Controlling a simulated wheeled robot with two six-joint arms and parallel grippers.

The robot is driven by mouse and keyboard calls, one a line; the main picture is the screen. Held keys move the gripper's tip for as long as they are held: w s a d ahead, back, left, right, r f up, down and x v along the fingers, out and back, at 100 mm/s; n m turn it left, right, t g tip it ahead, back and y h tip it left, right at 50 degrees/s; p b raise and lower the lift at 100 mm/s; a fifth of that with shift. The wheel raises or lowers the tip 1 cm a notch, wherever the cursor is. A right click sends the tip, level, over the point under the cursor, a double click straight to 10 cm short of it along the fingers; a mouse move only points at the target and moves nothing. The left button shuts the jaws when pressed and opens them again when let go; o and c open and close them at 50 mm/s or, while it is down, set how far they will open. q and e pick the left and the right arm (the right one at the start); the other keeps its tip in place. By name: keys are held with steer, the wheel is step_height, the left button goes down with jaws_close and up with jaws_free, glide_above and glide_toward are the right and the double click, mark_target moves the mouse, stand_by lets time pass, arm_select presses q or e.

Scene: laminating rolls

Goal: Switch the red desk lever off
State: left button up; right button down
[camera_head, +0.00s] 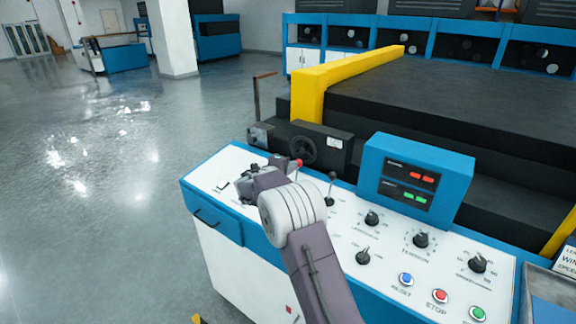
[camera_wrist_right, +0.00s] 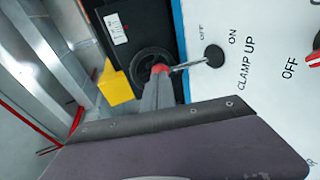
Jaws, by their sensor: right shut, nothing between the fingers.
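A lever with a red knob (camera_head: 298,163) stands on the white desk panel, just beside my right gripper (camera_head: 281,168). In the right wrist view the red knob (camera_wrist_right: 160,68) sits on a thin metal shaft from a round black base, near the marks OFF, ON and CLAMP UP. My right gripper (camera_wrist_right: 157,88) is shut and empty. Its tip is at the red knob; whether it touches cannot be told. A second red part (camera_wrist_right: 314,59) shows at the right edge of the wrist view, cut off, near another OFF. My left gripper is not in view.
A blue display box (camera_head: 416,178) stands on the panel, with black knobs (camera_head: 421,240) and round push buttons (camera_head: 440,296) before it. A black-knobbed lever (camera_head: 332,185) stands close to the red one. A handwheel (camera_head: 303,150) is behind. Open floor lies at the left.

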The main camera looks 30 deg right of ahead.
steer(key=shift+w+d+r+g+y+p, duration=0.2)
steer(key=shift+d+g+y+p, duration=0.3)
steer(key=shift+p, duration=0.5)
